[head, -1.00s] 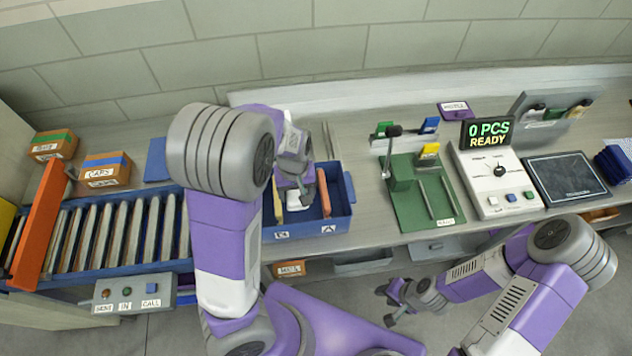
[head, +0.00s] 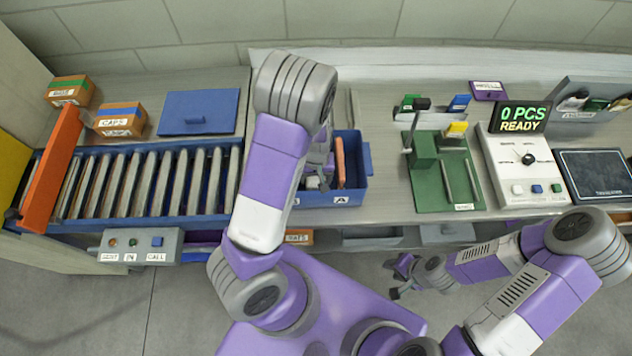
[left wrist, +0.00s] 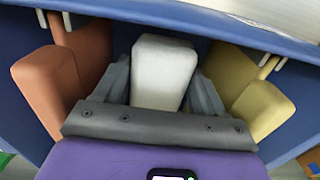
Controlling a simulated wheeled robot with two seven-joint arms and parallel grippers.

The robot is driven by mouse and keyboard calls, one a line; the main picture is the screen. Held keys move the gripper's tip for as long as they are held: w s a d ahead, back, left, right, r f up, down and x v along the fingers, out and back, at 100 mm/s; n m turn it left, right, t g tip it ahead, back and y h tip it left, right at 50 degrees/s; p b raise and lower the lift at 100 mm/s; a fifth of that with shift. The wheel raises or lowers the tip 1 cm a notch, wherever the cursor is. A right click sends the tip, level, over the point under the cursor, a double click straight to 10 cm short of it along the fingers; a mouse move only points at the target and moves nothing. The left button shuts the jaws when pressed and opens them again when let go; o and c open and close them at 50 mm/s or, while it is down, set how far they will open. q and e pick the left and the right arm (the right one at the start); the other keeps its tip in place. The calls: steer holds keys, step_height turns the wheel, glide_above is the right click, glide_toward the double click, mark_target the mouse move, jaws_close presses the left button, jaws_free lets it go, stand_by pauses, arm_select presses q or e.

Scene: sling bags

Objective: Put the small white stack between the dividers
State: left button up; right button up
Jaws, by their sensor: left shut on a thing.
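The small white stack (left wrist: 164,72) is between the fingers of my left gripper (left wrist: 160,88), which is shut on it. In the left wrist view it is inside the blue bin (left wrist: 215,22), between an orange divider (left wrist: 48,88) and a yellow divider (left wrist: 262,108), apart from both. I cannot tell whether it touches the bin floor. In the head view the gripper (head: 318,180) is down in the bin (head: 355,190), partly hidden by my left arm, beside the orange divider (head: 340,160). My right gripper (head: 396,280) is open and empty, below the bench's front edge.
A roller conveyor (head: 150,185) with an orange bar (head: 50,165) lies left of the bin. A green fixture (head: 445,180) and a counter device reading "0 PCS READY" (head: 520,165) stand to the right. Bare bench lies between bin and fixture.

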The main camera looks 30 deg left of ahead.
arm_select(q)
step_height(320, 180, down, 3)
steer(key=shift+w+f, duration=0.1)
steer(key=shift+f, duration=0.05)
steer(key=shift+b, duration=0.3)
steer(key=shift+f, duration=0.15)
steer(key=o, duration=0.8)
steer(key=shift+r, duration=0.45)
step_height(320, 180, up, 12)
steer(key=p, duration=0.2)
steer(key=shift+f+p, duration=0.25)
steer(key=shift+p, duration=0.1)
